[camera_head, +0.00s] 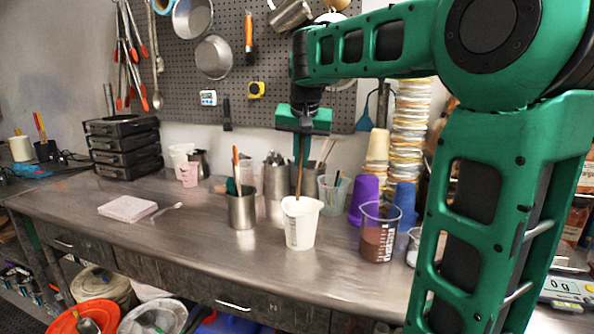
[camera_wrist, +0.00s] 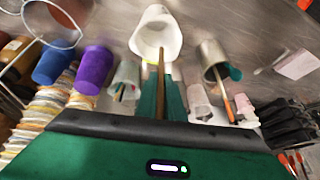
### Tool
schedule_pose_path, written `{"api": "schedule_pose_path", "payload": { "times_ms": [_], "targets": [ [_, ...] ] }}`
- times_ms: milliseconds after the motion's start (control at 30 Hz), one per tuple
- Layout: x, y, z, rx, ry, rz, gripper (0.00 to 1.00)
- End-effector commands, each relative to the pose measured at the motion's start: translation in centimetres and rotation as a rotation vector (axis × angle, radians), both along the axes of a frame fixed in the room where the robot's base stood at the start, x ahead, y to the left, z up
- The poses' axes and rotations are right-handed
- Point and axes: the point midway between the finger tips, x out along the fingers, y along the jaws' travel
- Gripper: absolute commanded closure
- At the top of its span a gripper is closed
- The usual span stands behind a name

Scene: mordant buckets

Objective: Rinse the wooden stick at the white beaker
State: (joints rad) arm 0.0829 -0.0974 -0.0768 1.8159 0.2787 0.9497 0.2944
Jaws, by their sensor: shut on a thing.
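The white beaker (camera_head: 300,228) stands upright near the front middle of the metal bench. In the wrist view its open mouth (camera_wrist: 143,38) faces me. My gripper (camera_head: 302,160) points straight down above the beaker and is shut on the brown wooden stick (camera_head: 299,184). The stick hangs almost upright, and its lower part meets the beaker's mouth in the head view. In the wrist view the stick (camera_wrist: 161,68) runs out from between my green fingers (camera_wrist: 161,92) to the beaker's opening. I cannot tell how deep its tip sits.
A steel cup (camera_head: 242,211) with tools stands close left of the beaker. A glass beaker of brown liquid (camera_head: 377,243), a purple cup (camera_head: 363,196) and a blue cup (camera_head: 405,200) stand right. Steel containers crowd behind. The bench front left is mostly clear around a pink block (camera_head: 127,208).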

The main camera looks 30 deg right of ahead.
Motion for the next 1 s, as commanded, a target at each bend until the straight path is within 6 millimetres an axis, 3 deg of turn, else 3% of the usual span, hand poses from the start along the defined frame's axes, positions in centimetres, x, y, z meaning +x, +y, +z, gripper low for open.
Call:
{"api": "schedule_pose_path", "payload": {
  "times_ms": [567, 1000],
  "targets": [
    [0.0, 0.0, -0.2, 0.000, 0.000, 0.000, 1.00],
    [0.0, -0.3, -3.4, 0.000, 0.001, 0.000, 1.00]
  ]
}}
